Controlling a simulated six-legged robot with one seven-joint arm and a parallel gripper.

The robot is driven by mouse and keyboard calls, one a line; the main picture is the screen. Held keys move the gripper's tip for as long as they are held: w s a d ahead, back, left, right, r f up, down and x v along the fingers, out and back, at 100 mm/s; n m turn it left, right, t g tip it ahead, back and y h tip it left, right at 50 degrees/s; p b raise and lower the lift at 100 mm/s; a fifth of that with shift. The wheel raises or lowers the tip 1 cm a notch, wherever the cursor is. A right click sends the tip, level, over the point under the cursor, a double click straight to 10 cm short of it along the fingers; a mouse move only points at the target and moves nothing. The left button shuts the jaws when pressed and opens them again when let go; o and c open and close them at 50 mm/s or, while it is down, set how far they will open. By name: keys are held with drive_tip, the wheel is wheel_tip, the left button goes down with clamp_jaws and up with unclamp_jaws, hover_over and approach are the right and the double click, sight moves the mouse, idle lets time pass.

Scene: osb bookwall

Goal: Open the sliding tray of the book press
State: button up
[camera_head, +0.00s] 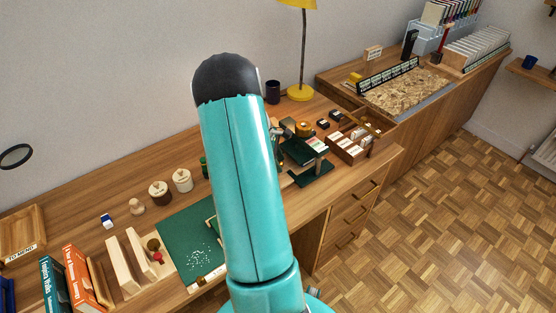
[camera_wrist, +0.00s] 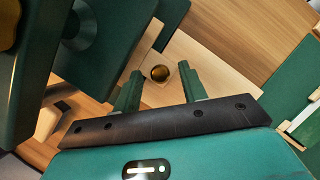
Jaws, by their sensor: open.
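The dark green book press (camera_wrist: 100,45) fills the upper left of the wrist view, with a dark round boss on it and a yellow rounded part at the left edge. A round brass knob (camera_wrist: 160,73) sits on a pale wooden piece beside the press, which looks like the sliding tray (camera_wrist: 157,95). My gripper (camera_wrist: 161,70) is open, its two dark green fingers on either side of the knob. I cannot tell whether they touch it. In the head view my arm hides the gripper, the knob and at least much of the press.
Right of my arm in the head view are a dark green stand (camera_head: 312,174), a wooden box of cards (camera_head: 350,148) and a yellow lamp (camera_head: 301,92). Left are a green mat (camera_head: 185,240), two lidded jars (camera_head: 182,180) and upright books (camera_head: 80,276). The floor right of the desk is clear.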

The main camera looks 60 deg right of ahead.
clamp_jaws()
drive_tip(key=w+a, duration=0.2)
drive_tip(key=a, duration=0.2)
drive_tip(key=w+a, duration=0.2)
drive_tip(key=a, duration=0.2)
drive_tip(key=w+a, duration=0.2)
drive_tip(key=a, duration=0.2)
drive_tip(key=shift+w+r, duration=0.1)
drive_tip(key=shift+w, duration=0.05)
unclamp_jaws()
drive_tip(key=v, duration=1.3)
drive_tip(key=shift+w+r, duration=0.2)
drive_tip(key=shift+r, duration=0.15)
